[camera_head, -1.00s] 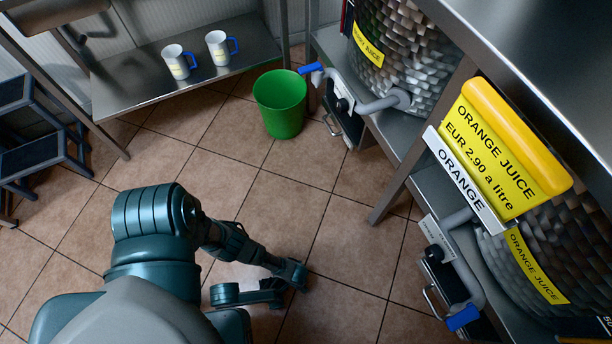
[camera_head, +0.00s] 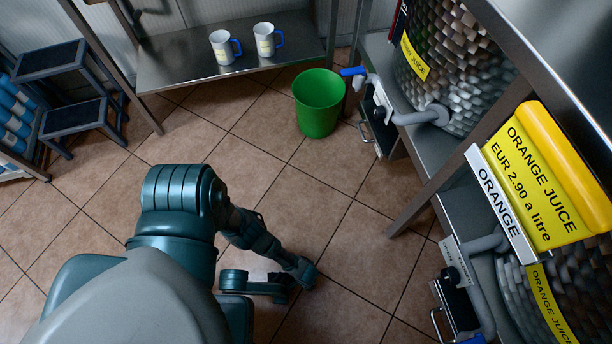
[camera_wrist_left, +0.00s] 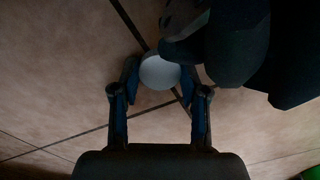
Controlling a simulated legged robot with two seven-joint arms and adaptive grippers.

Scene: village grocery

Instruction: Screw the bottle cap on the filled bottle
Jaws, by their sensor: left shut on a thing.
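My left gripper (camera_wrist_left: 160,88) shows in the left wrist view, its two fingers shut on a white round thing (camera_wrist_left: 158,73) seen end-on. I cannot tell whether this is the bottle or its cap. A dark form covers its upper right edge. Bare floor lies below it. In the head view my left arm comes in from the lower left and bends down over the floor; its fingertips and what they hold are not clear there. My right gripper is not in view.
Two white mugs (camera_head: 223,48) with blue handles stand on a metal table (camera_head: 180,62). A green bucket (camera_head: 319,105) is on the floor. Juice barrels (camera_head: 452,62) with taps fill metal shelving on the right. A dark step stool (camera_head: 75,116) stands left. The middle floor is clear.

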